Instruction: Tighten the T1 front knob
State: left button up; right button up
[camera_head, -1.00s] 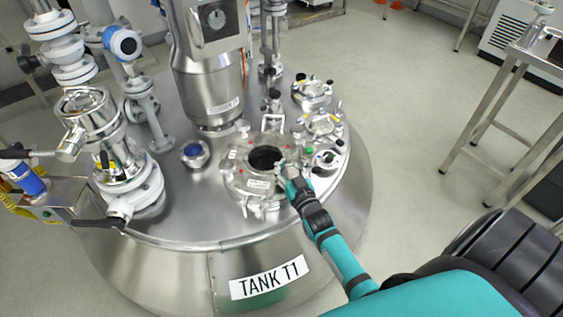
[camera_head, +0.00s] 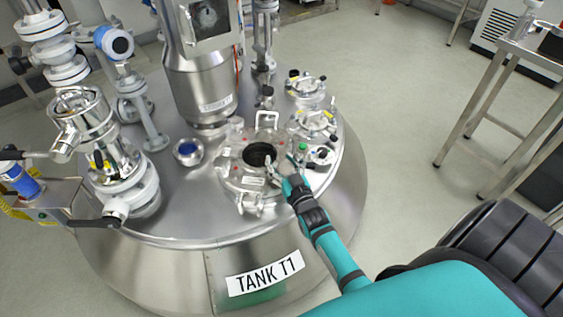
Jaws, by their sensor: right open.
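The steel tank T1 (camera_head: 295,222) carries a label reading TANK T1 on its front wall. On its top is a round port (camera_head: 232,180) with a dark opening and metal clamp fittings around its rim. A clamp fitting (camera_head: 247,202) sits on the port's near side; I cannot tell for sure that it is the front knob. My right gripper (camera_head: 284,163) is open at the right edge of the port, with its fingers over the rim. Whether it touches anything there is too small to tell. My left gripper is not in view.
Smaller ports (camera_head: 313,124) with clamps crowd the tank top's right side, close to my right gripper. A motor housing (camera_head: 202,85) rises behind the port. Valves and pipes (camera_head: 118,180) stand on the left. A steel table (camera_head: 512,48) is at right, with clear floor between.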

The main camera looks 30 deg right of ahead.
jog(key=s+a, duration=0.2)
jog(key=s, duration=0.9)
jog(key=shift+s, duration=0.4)
